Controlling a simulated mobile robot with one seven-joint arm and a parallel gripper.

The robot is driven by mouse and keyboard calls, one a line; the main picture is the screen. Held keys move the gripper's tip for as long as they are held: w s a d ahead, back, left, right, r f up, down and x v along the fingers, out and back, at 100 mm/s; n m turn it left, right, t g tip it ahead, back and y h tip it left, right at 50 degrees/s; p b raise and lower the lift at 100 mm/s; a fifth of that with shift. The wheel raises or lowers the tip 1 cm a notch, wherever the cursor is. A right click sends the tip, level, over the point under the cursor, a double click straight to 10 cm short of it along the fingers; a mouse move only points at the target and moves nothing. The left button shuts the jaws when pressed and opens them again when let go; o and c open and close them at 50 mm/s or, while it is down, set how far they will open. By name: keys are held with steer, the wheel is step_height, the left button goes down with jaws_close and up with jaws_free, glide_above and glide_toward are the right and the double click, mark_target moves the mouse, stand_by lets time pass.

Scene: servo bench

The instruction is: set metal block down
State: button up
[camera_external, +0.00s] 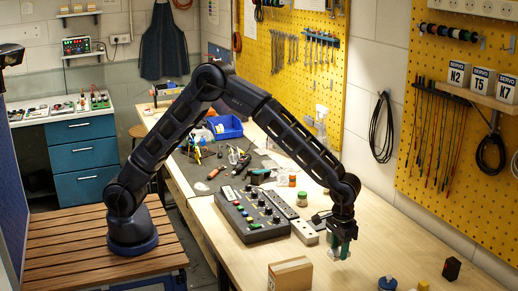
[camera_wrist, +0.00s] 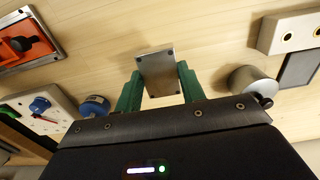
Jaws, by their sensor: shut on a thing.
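The metal block (camera_wrist: 160,74) is a small grey plate-like piece with small dark holes. In the wrist view it sits between the green fingers of my gripper (camera_wrist: 158,88), which is shut on it. In the external view my gripper (camera_external: 341,247) points down over the right part of the wooden bench, and only a small pale bit of the block shows between the fingertips. The block's far end sticks out past the fingers. I cannot tell whether its underside touches the bench top.
A cardboard box (camera_external: 290,274) stands front left of my gripper. A blue round part (camera_external: 387,284) and a dark block (camera_external: 451,268) are to the right. A grey cylinder (camera_wrist: 252,80) is near the right finger.

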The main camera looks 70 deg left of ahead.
mark_target(337, 269)
steer(key=shift+f, duration=2.4)
steer(key=shift+f, duration=0.1)
steer(key=o, duration=1)
steer(key=shift+o, duration=0.2)
